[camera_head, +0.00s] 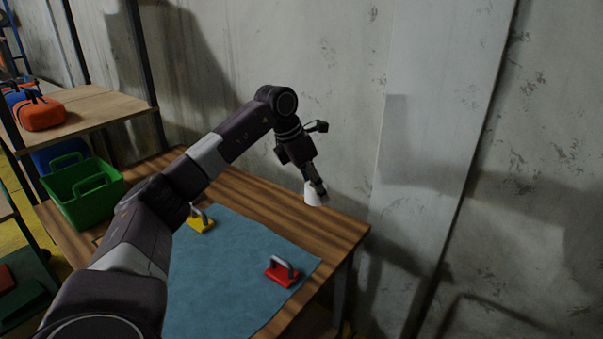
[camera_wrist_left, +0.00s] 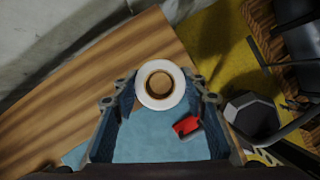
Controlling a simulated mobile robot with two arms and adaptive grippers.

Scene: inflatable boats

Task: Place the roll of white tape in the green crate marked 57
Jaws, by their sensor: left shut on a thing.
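The roll of white tape (camera_head: 312,196) is in my left gripper (camera_head: 317,186), above the far right part of the wooden table. In the left wrist view the white tape (camera_wrist_left: 145,86) shows as a ring with a brown core, between the fingertips of my left gripper (camera_wrist_left: 160,90). A green crate (camera_head: 85,209) with handles stands at the left end of the table, well apart from the gripper. No number can be read on it. My right gripper is not in view.
A teal mat (camera_head: 225,275) covers much of the wooden table (camera_head: 335,228). On it are a red block with a grey handle (camera_head: 282,273) and a yellow one (camera_head: 201,222), partly behind my arm. A shelf (camera_head: 95,110) holds orange cases (camera_head: 40,114). A concrete wall stands behind.

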